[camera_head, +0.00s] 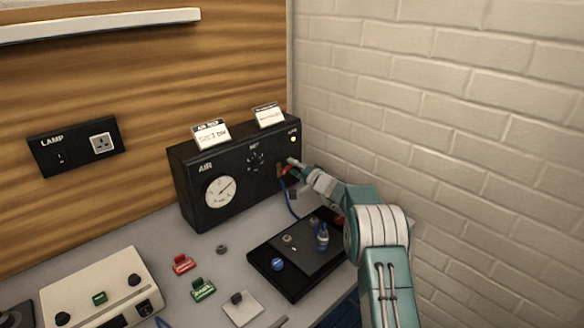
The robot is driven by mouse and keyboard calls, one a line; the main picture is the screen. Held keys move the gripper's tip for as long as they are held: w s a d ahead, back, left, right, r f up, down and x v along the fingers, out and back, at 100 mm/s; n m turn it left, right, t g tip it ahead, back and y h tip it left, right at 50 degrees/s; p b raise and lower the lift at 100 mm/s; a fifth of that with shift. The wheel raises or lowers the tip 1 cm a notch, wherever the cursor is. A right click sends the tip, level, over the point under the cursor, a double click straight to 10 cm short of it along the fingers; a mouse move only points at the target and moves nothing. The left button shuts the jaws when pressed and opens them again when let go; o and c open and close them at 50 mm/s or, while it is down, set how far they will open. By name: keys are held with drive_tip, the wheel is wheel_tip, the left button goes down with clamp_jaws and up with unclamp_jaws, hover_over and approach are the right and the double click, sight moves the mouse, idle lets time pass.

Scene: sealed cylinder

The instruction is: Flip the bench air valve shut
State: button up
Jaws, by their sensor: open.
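The black air box (236,170) stands at the back of the bench, with a round white dial gauge (220,191) and the label AIR on its front. A small red part (286,169), which looks like the valve lever, shows at the right end of the box's front. My gripper (290,164) is at this right end, close against the red part. I cannot tell whether they touch. The fingertips are small and partly hidden, but the gripper is open. A blue hose (291,203) runs down from below the gripper.
A black tray (272,262) with small blue and grey fittings lies in front of the box, beneath my arm. Red (182,264) and green (203,289) clips and a beige instrument box (101,294) are to the left. A brick wall (450,110) bounds the right side.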

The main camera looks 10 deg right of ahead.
drive_tip(key=shift+w+a, duration=0.25)
drive_tip(key=shift+w, duration=0.05)
clamp_jaws()
drive_tip(key=shift+f, duration=0.1)
drive_tip(key=shift+f+m, duration=0.25)
drive_tip(key=shift+m, duration=0.5)
drive_tip(key=shift+f+m, duration=0.25)
drive_tip(key=shift+m, duration=0.5)
unclamp_jaws()
drive_tip(key=shift+f, duration=0.1)
